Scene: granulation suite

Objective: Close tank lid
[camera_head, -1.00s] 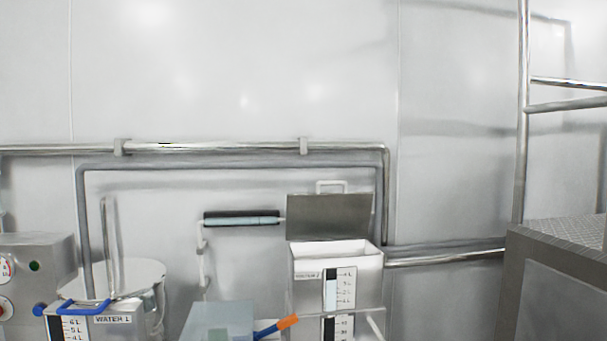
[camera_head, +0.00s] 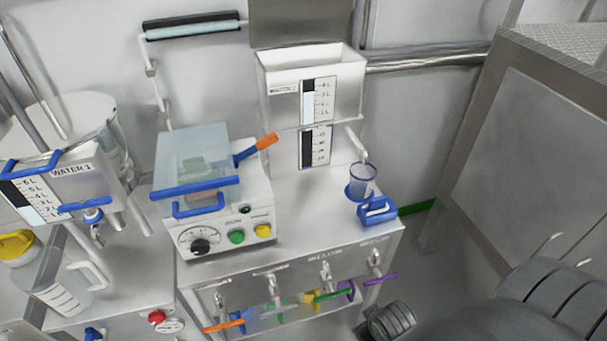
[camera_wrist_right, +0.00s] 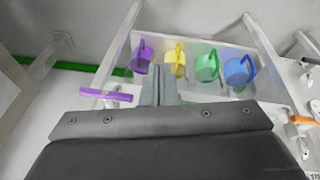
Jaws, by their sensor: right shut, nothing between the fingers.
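The white tank (camera_head: 312,85) with a level scale stands at the back of the bench in the head view, its top open. Its grey lid (camera_head: 300,22) stands raised upright behind the opening, cut off by the top edge. In the right wrist view my right gripper (camera_wrist_right: 158,85) is shut and empty, low before the bench front and far from the lid. A dark part of my right arm shows at the lower right of the head view; the gripper itself is not visible there. My left gripper is in neither view.
A machine with a clear cover (camera_head: 195,160) and blue handles stands left of the tank. Water tank 1 (camera_head: 70,172) is at left. Several coloured jugs (camera_wrist_right: 207,66) sit below the bench taps.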

